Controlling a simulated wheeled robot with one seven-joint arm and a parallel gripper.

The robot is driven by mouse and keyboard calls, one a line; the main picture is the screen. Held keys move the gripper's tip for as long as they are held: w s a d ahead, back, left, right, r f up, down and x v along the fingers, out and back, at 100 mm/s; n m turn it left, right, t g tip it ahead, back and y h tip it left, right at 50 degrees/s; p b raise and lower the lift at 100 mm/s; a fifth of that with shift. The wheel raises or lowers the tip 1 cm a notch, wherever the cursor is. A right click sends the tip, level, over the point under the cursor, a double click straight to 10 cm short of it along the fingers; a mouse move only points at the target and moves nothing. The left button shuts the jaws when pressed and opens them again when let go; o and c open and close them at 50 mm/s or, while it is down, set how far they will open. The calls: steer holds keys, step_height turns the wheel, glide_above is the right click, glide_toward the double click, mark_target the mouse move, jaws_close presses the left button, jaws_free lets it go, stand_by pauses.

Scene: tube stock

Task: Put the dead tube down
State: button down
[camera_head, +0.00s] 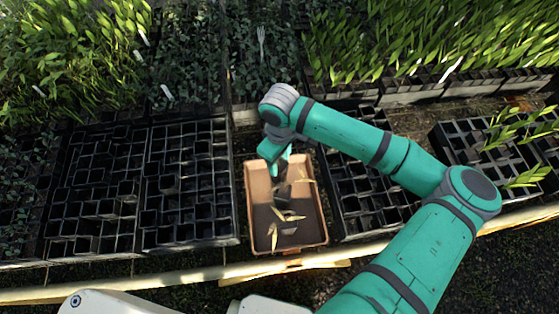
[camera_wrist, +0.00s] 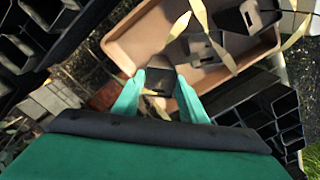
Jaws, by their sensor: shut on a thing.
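My gripper (camera_head: 277,165) is over the back part of a terracotta-coloured crate (camera_head: 259,208). In the wrist view my gripper (camera_wrist: 159,84) is shut on a dark tube, the dead tube (camera_wrist: 158,77), with a pale yellow leaf strip beside it. The crate (camera_wrist: 125,42) lies beyond the fingers there. In the crate are black tubes (camera_wrist: 205,47) with long yellowed leaves, some tipped over. The held tube is partly hidden by the fingers and arm in the head view. I cannot tell whether it touches the crate floor.
Black trays of empty square cells stand left (camera_head: 188,180) and right (camera_head: 372,200) of the crate. Trays of green seedlings (camera_head: 430,40) fill the back. A pale wooden rail (camera_head: 170,280) runs along the front. A seedling tray (camera_head: 480,140) stands at the right, beyond my arm.

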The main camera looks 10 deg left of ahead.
steer(key=shift+f, duration=0.4)
steer(key=c, duration=1.1)
jaws_free()
steer(key=shift+r, duration=0.15)
step_height(320, 180, up, 12)
steer(key=shift+w, duration=0.1)
